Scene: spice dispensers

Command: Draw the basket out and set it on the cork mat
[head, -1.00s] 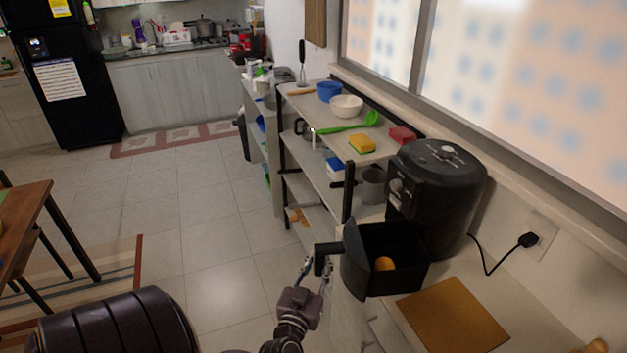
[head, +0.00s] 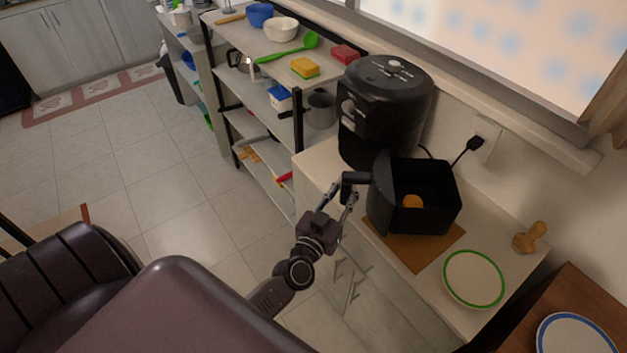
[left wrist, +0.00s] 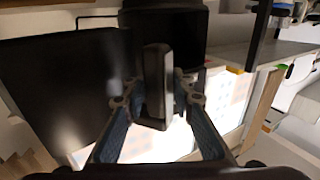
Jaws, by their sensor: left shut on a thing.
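The black basket (head: 432,207) is out of the black air fryer (head: 385,105) and is over the back part of the cork mat (head: 425,254). I cannot tell whether it touches the mat. An orange-yellow round item (head: 412,202) lies inside it. My left gripper (head: 343,198) is shut on the basket's handle (head: 354,179), left of the basket. In the left wrist view the handle (left wrist: 156,85) stands between the two fingers (left wrist: 155,105), with the basket's dark wall (left wrist: 75,85) at left. My right gripper is not in view.
A green-rimmed plate (head: 473,278) lies right of the mat, with a wooden tool (head: 531,237) behind it. A black plug (head: 474,143) and cord are at the wall. A shelf (head: 270,75) with bowls and a sponge stands left of the fryer.

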